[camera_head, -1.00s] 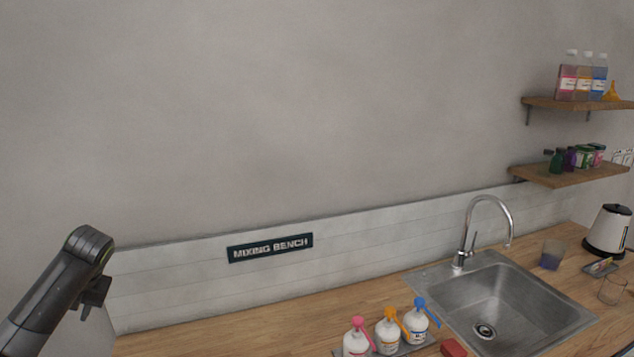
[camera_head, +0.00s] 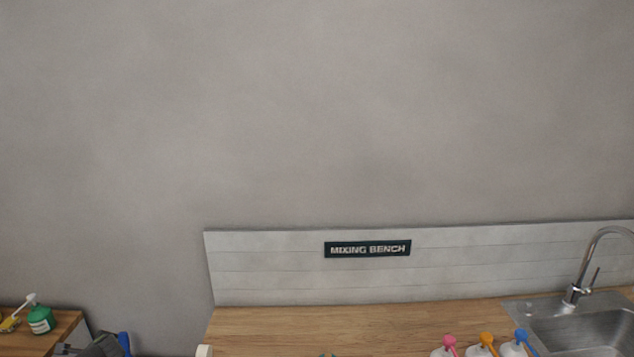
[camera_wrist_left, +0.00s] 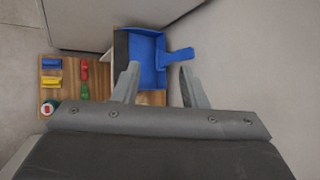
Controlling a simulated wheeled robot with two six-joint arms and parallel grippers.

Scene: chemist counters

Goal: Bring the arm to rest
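My left gripper (camera_wrist_left: 157,84) is open, with its two grey fingers spread apart in the left wrist view. Nothing is seen held between them. A blue dustpan-like thing (camera_wrist_left: 146,62) with a handle lies beyond the fingertips, and whether the fingers touch it cannot be told. In the head view, part of my left arm (camera_head: 98,346) shows at the bottom left edge, beside a blue thing (camera_head: 124,342). My right gripper is not in view.
A wooden surface (camera_wrist_left: 66,93) in the left wrist view holds yellow, blue, red and green items. In the head view, a wooden counter (camera_head: 290,325) carries pump bottles (camera_head: 481,349) near the sink (camera_head: 590,330). A green bottle (camera_head: 40,320) stands at far left.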

